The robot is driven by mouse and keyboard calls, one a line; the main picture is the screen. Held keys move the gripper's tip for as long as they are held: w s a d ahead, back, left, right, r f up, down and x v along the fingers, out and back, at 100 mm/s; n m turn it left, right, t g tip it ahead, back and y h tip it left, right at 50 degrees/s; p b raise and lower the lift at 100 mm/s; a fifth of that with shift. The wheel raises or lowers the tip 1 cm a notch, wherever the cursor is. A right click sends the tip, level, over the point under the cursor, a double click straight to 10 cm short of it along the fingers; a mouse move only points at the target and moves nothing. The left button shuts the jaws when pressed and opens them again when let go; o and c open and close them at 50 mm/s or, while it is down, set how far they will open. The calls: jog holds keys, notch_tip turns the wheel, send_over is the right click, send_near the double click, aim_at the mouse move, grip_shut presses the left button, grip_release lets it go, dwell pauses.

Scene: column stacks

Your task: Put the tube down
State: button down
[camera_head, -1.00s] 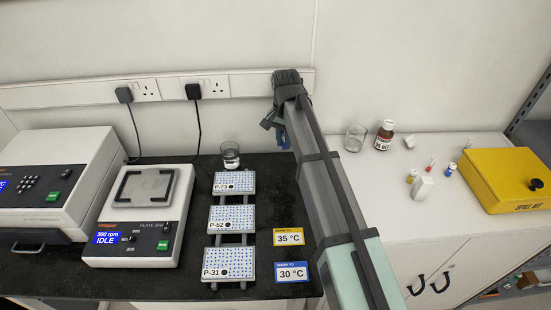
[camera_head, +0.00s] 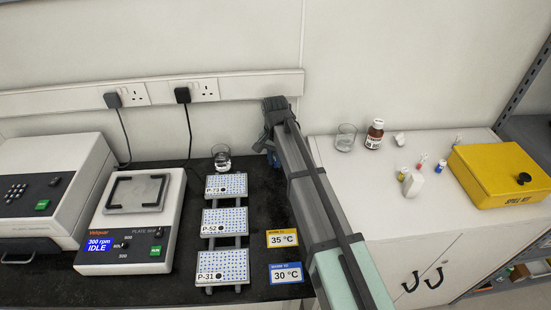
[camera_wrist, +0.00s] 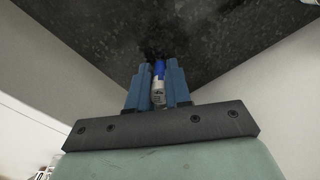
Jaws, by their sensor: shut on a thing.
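My gripper (camera_wrist: 158,78) has two blue fingers shut on a small tube (camera_wrist: 158,92) with a white label and a blue cap, seen in the wrist view. The cap points towards the dark speckled bench top (camera_wrist: 200,35). I cannot tell how high the tube is or whether it touches anything. In the head view the gripper (camera_head: 273,159) is mostly hidden by my arm, near the back right of the black bench (camera_head: 262,195), and the tube cannot be made out.
Racked plates (camera_head: 225,221), a plate shaker (camera_head: 135,222) and a beaker (camera_head: 222,162) stand left of my arm. Two temperature cards (camera_head: 282,238) lie close to it. The white counter (camera_head: 350,190) at right holds a brown bottle (camera_head: 374,134), small vials and a yellow spill kit (camera_head: 505,175).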

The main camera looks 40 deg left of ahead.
jog(key=c, duration=1.1)
grip_release()
jog(key=shift+f, duration=0.1)
jog(key=shift+o, duration=0.2)
notch_tip(320, 180, up, 12)
jog(key=shift+o, duration=0.4)
